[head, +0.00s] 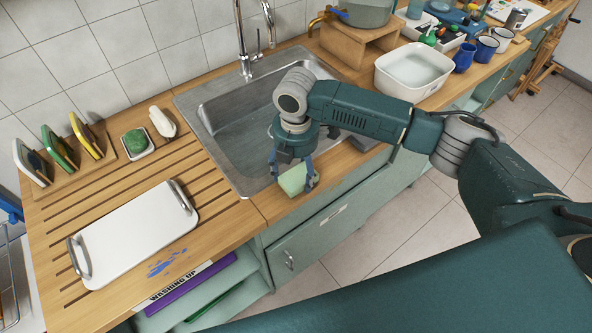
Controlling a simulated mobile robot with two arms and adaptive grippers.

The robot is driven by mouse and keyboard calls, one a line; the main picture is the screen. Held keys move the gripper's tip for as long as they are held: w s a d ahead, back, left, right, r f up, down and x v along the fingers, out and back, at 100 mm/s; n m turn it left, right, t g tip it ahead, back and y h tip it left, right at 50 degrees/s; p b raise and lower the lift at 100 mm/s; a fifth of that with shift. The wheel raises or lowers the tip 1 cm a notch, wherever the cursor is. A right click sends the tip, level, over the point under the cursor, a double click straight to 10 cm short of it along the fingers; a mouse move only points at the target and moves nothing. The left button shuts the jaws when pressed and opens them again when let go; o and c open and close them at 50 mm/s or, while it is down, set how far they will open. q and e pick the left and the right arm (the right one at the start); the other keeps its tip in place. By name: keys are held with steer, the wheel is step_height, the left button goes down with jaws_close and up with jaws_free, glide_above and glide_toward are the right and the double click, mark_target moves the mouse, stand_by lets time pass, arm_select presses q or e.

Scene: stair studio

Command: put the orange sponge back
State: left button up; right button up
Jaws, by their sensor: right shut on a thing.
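My right gripper (292,172) points down at the front edge of the sink, its fingers shut on a pale green sponge (293,181). The sponge is at the counter's front rim; I cannot tell whether it touches the wood. I see no clearly orange sponge. A green round sponge or scrubber (135,141) sits in a small white dish (139,155) at the back left of the counter. My left gripper is not in view.
A steel sink (221,150) lies behind my right gripper. A white tray with handles (135,235) lies on the grooved drainboard. A wooden rack (75,185) holds several upright coloured pieces. A white basin (412,72) and blue mugs (464,57) stand at the right.

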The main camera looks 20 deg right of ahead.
mark_target(296, 172)
steer(key=o, duration=1)
steer(key=shift+f, duration=0.1)
steer(key=shift+r+b, duration=1.4)
steer(key=shift+r, duration=4.75)
